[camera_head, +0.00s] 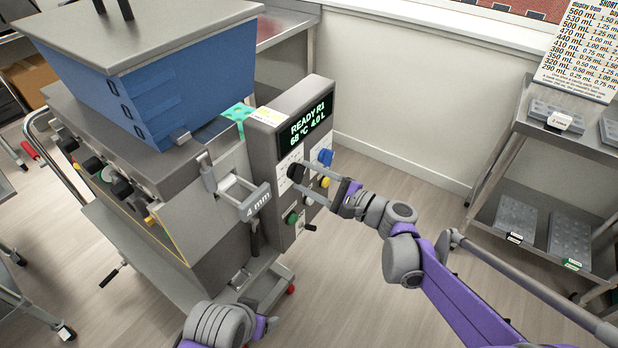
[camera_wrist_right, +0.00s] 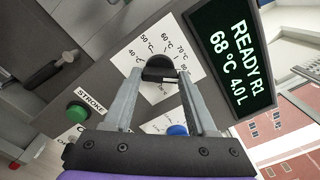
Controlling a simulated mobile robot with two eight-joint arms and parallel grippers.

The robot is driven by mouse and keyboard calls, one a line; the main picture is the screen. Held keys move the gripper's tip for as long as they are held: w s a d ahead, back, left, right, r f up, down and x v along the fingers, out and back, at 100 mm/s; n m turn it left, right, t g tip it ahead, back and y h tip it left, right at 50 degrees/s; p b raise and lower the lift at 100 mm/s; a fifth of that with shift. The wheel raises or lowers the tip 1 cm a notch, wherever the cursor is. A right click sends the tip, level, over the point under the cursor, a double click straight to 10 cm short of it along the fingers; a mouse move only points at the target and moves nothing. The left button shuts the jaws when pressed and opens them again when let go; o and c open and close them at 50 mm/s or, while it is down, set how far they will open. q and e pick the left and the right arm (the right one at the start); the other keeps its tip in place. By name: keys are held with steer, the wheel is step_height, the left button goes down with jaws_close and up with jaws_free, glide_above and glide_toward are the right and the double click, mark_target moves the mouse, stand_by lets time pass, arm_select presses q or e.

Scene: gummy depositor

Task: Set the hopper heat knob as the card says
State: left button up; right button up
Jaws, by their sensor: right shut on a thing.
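The heat knob (camera_head: 296,172) is black and sits on the grey control panel (camera_head: 268,185). In the right wrist view the knob (camera_wrist_right: 160,66) sits on a white dial (camera_wrist_right: 137,52) marked from 40 to 80 °C. Its pointer direction is not clear. My right gripper (camera_wrist_right: 160,78) is shut on the knob, one finger at each side; the gripper also shows in the head view (camera_head: 307,176). The display (camera_wrist_right: 235,58) reads READY R1, 68 °C, 4.0 L. A small pale card (camera_head: 268,116) lies on top of the panel, its text unreadable.
A blue knob (camera_head: 325,157) is close beside my right gripper. A green STROKE button (camera_wrist_right: 77,112) is lower on the panel. The blue hopper (camera_head: 165,95) stands left of the panel. A shelf rack (camera_head: 560,140) stands at the right, with clear floor between.

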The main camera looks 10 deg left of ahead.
steer(key=o, duration=1.4)
steer(key=shift+c, duration=0.2)
steer(key=v, duration=1)
steer(key=shift+d, duration=0.4)
steer(key=shift+s, duration=0.2)
